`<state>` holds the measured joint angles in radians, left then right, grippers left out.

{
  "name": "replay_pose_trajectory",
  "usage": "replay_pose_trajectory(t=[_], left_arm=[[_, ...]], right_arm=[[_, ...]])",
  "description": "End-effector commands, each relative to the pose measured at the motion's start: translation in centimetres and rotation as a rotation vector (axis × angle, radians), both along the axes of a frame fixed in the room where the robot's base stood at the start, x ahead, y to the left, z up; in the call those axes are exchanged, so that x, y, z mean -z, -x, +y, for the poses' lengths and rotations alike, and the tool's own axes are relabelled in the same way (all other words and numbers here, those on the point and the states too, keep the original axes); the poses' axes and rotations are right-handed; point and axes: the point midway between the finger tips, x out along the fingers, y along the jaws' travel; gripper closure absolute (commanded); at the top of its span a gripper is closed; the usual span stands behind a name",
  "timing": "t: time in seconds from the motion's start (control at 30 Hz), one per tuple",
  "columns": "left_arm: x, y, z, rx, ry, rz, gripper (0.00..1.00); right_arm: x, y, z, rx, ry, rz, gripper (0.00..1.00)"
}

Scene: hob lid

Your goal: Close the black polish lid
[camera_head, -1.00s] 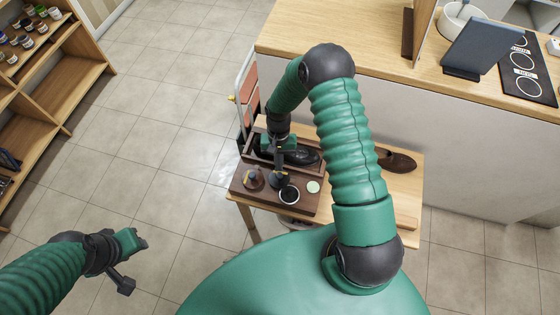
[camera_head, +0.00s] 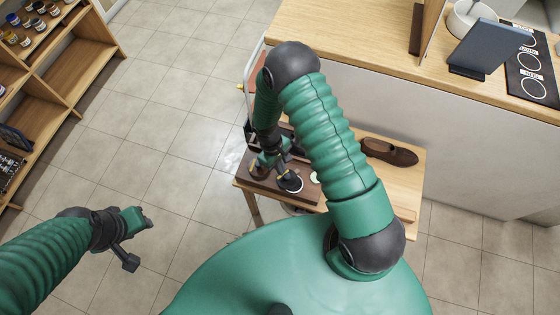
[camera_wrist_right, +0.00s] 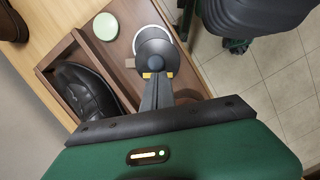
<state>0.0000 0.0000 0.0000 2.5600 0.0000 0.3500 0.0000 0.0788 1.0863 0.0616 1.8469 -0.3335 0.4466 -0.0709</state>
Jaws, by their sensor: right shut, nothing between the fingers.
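A small round black polish tin with a pale rim (camera_head: 289,184) sits on the dark wooden box on the bench. In the right wrist view a dark grey round lid with a knob (camera_wrist_right: 157,57) lies just beyond my fingertips, with the pale rim (camera_wrist_right: 148,34) showing past its far edge. I cannot tell whether the lid is fully seated. My right gripper (camera_wrist_right: 154,78) is shut and empty, its tips close to or touching the lid's near side. It also shows in the head view (camera_head: 281,168), partly hiding the tin. My left gripper (camera_head: 128,245) hangs over bare floor, away from the bench.
A pale green round tin (camera_wrist_right: 106,26) stands beside the black one. A black shoe (camera_wrist_right: 88,92) lies in a wooden compartment. A brown shoe (camera_head: 388,151) is on the bench at right. A counter (camera_head: 380,45) stands behind, shelves (camera_head: 75,75) at left.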

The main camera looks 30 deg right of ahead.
Motion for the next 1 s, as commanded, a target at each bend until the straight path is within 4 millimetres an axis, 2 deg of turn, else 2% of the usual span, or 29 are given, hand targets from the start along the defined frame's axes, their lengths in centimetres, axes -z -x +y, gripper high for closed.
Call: replay_pose_trajectory(t=[0.5,1.0], left_arm=[[-1.6,0.0,0.0,0.000,0.000,0.000,0.64],[-1.9,0.0,0.0,0.000,0.000,0.000,0.64]], right_arm=[[-0.1,2.7,0.3,-0.418,0.000,0.002,1.00],[0.0,3.4,0.2,-0.551,-0.001,-0.001,1.00]])
